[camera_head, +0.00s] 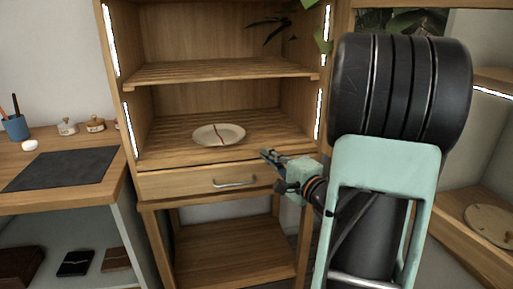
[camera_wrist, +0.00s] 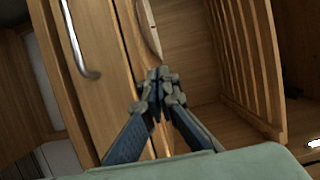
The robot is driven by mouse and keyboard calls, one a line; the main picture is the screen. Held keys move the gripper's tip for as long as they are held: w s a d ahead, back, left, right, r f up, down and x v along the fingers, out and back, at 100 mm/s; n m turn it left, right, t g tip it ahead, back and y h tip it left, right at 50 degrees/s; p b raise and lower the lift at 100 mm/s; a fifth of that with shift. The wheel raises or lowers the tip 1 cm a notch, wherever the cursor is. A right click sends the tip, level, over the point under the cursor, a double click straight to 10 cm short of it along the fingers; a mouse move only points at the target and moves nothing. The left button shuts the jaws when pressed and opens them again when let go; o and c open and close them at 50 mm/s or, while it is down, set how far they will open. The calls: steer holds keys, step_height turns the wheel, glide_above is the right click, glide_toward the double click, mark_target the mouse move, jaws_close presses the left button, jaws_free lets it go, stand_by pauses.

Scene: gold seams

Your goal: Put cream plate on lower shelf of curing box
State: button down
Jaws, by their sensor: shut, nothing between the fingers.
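The cream plate (camera_head: 218,134) with a red seam line lies on the lower slatted shelf (camera_head: 175,147) of the wooden curing box (camera_head: 113,60), near the shelf's front edge. My gripper (camera_head: 266,154) is in front of the box, right of the plate and apart from it, just above the drawer. In the wrist view my gripper (camera_wrist: 159,76) has its fingertips together with nothing between them. The plate's edge (camera_wrist: 149,28) shows just beyond the fingertips there, only partly in view.
The upper slatted shelf (camera_head: 215,70) is empty. A drawer with a metal handle (camera_head: 234,182) is shut below the lower shelf. At left a table holds a dark mat (camera_head: 62,168), a blue cup (camera_head: 16,127) and small jars (camera_head: 95,124). A round board (camera_head: 492,223) lies at right.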

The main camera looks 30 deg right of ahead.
steer(key=shift+s, duration=1.45)
